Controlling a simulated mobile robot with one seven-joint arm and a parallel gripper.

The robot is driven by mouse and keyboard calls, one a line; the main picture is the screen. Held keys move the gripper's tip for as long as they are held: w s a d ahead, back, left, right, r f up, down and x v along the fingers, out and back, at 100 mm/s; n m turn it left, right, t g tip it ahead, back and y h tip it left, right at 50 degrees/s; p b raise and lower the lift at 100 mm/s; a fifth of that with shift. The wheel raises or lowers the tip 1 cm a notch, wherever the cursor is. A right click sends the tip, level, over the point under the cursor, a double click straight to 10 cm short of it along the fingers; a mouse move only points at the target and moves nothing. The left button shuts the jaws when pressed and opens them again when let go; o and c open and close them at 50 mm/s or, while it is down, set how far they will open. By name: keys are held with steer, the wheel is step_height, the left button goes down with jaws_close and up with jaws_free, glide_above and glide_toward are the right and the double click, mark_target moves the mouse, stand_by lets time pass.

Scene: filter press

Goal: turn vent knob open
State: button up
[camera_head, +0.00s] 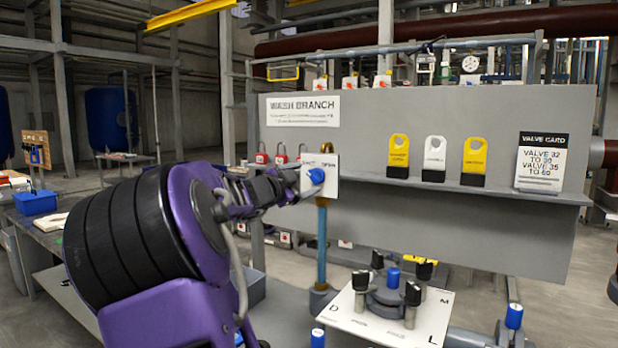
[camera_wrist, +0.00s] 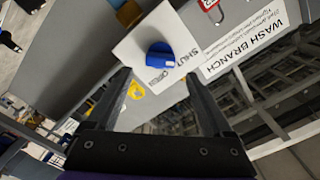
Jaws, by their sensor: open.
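The vent knob (camera_head: 317,176) is a round blue knob on a small white plate (camera_head: 332,164) marked SHUT and OPEN, at the left part of the grey panel. In the wrist view the knob (camera_wrist: 160,55) lies ahead of my fingertips, with the plate's lettering upside down. A pale mark shows on the knob, but I cannot tell exactly where it points. My gripper (camera_wrist: 158,76) is open and empty, its two black fingers apart on either side of the knob's line. In the head view my gripper (camera_head: 294,186) is just left of the knob, partly hidden by my arm.
The grey panel (camera_head: 360,210) has a ledge with two yellow tags and a white tag, and a valve card (camera_head: 541,160). Red padlocks (camera_head: 262,154) hang left of the plate. Below are a vertical blue pipe (camera_head: 322,240) and a white lettered plate (camera_head: 345,318) with black-topped valves.

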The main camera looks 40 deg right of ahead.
mark_target(314, 176)
steer(key=shift+x, duration=2.25)
jaws_close()
